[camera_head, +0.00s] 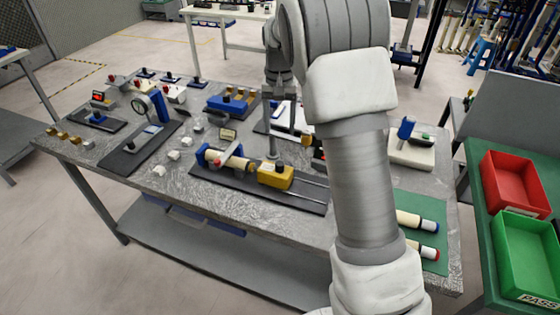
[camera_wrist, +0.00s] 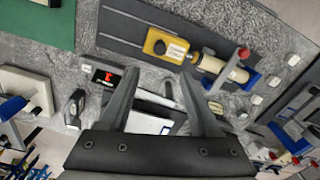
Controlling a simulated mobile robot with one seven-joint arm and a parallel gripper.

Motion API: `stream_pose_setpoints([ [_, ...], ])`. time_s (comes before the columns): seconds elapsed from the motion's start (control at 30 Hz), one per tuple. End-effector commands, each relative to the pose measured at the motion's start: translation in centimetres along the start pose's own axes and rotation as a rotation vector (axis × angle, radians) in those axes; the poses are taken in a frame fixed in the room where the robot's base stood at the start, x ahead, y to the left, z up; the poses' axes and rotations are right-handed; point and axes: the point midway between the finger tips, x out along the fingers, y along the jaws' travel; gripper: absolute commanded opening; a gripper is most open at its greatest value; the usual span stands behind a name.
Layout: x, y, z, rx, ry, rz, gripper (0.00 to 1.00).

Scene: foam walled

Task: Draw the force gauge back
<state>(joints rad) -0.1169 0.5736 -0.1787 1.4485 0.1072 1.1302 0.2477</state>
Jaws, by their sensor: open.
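The force gauge is a yellow block (camera_head: 275,176) with a white label and a dark round button on top. It sits on a rail on a long dark base plate (camera_head: 228,184). A cream cylinder (camera_head: 236,162) lies to its left, by a blue bracket (camera_head: 208,155) with a red knob. In the wrist view the yellow gauge (camera_wrist: 165,46) is beyond my fingertips, near the top middle, with the cream cylinder (camera_wrist: 228,72) to its right. My gripper (camera_wrist: 160,92) is open and empty, apart from the gauge.
Small white blocks lie left of the base plate. A dial-gauge stand (camera_head: 150,108) and a blue block with brass pieces (camera_head: 228,102) stand farther back. A green mat (camera_head: 431,207) with cream cylinders lies right. Red (camera_head: 515,182) and green bins (camera_head: 525,255) sit on another table.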

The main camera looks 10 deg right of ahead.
Motion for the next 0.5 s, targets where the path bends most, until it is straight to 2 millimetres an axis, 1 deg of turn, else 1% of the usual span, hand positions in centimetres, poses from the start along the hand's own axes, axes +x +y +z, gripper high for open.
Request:
stream_pose_setpoints([
  [0.03, 1.3, 0.0, 0.1, 0.000, -0.004, 0.001, 0.64],
  [0.2, 5.1, 0.1, 0.1, 0.000, -0.003, 0.002, 0.64],
  [0.4, 9.3, 0.0, 0.1, 0.000, -0.002, 0.001, 0.64],
  [0.5, 11.0, 0.0, 0.1, 0.000, -0.002, 0.001, 0.64],
])
